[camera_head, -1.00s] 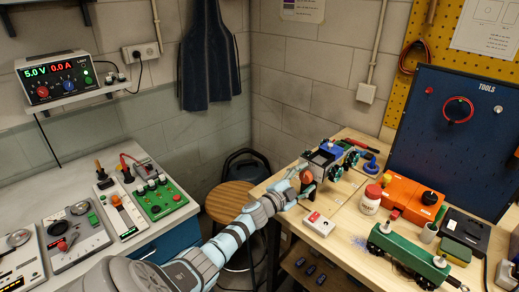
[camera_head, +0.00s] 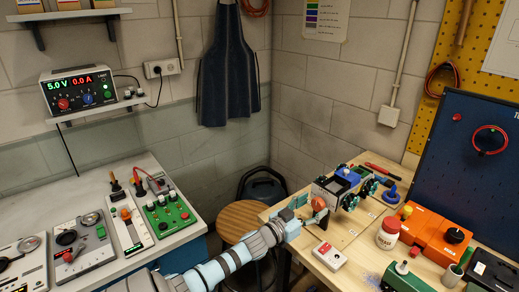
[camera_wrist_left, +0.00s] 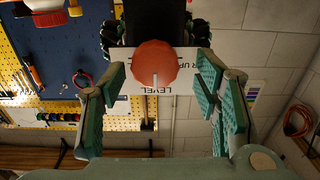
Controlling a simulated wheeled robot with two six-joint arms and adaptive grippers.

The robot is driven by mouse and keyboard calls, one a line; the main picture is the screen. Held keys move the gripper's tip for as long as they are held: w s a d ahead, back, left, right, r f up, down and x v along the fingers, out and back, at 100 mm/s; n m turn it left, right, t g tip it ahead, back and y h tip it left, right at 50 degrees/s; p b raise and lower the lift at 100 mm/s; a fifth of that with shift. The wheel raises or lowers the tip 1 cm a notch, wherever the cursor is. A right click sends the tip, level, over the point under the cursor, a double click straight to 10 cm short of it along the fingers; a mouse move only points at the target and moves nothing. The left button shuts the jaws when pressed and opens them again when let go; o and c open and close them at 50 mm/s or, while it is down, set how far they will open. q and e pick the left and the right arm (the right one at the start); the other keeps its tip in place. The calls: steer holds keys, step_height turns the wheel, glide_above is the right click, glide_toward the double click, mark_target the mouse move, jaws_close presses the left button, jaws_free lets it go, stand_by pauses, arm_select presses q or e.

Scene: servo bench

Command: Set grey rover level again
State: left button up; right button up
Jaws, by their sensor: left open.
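The grey rover (camera_head: 326,188) stands on the wooden bench, a boxy body with dark wheels. In the left wrist view its dark underside or end (camera_wrist_left: 155,18) fills the top, with wheels either side. A round red-orange knob (camera_wrist_left: 155,62) shows in front of it, and also in the head view (camera_head: 319,204). A white card reading LEVEL (camera_wrist_left: 183,88) is behind the knob. My left gripper (camera_head: 304,208) is open at the rover's near end. In the wrist view its green-padded fingers (camera_wrist_left: 160,90) stand either side of the knob; I cannot see contact. My right gripper is out of view.
A white box with a red button (camera_head: 329,256) sits close to my left arm. A white jar (camera_head: 388,233), an orange case (camera_head: 434,233) and a green block (camera_head: 405,279) stand to the right. A wooden stool (camera_head: 242,218) stands left of the bench.

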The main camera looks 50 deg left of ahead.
arm_select(q)
steer(key=s, duration=0.1)
steer(key=s+p, duration=0.1)
steer(key=s, duration=0.1)
steer(key=shift+s+d+r, duration=0.1)
steer(key=shift+d+r, duration=0.2)
steer(key=shift+d, duration=0.05)
steer(key=s+f+p, duration=0.1)
steer(key=s+p, duration=0.5)
steer(key=s, duration=0.4)
steer(key=s+f+g+b, duration=0.1)
steer(key=s+f+g, duration=0.2)
steer(key=f, duration=0.7)
steer(key=s+f+g+y+b, duration=0.1)
steer(key=s+f+g, duration=0.2)
steer(key=f, duration=0.7)
steer(key=shift+s+f+y, duration=0.3)
steer(key=shift+s+f, duration=0.05)
steer(key=shift+s, duration=0.7)
